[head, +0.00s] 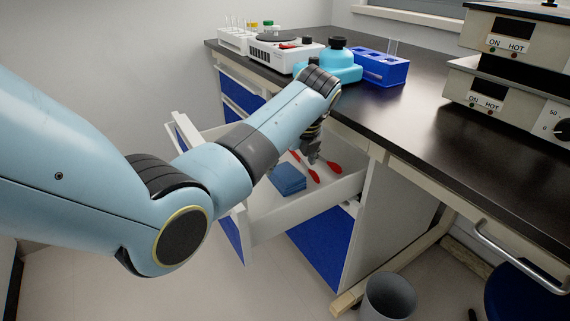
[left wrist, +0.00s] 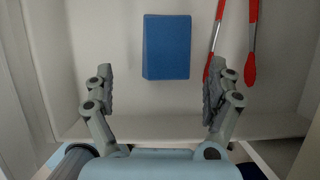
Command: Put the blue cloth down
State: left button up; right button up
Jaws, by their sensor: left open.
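The blue cloth (head: 287,179) is a folded block lying in the open white drawer in the head view. It also shows in the left wrist view (left wrist: 167,47), flat on the drawer floor, apart from the fingers. My left gripper (head: 313,158) is over the drawer, right of and behind the cloth in the head view. In the left wrist view my left gripper (left wrist: 158,92) is open and empty, its fingers spread wider than the cloth. My right gripper is in neither view.
Red-handled tools (head: 328,167) lie in the drawer (head: 265,224) beside the cloth. The black bench (head: 420,115) holds a white device (head: 282,52), a blue bottle (head: 345,67), a blue rack (head: 382,68) and hot plates (head: 505,90). A grey bin (head: 388,296) stands on the floor.

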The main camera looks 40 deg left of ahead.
pick_arm(q)
jog(key=p+v, duration=0.1)
jog(key=v, duration=0.3)
jog(key=shift+r, duration=0.1)
dwell(0.3)
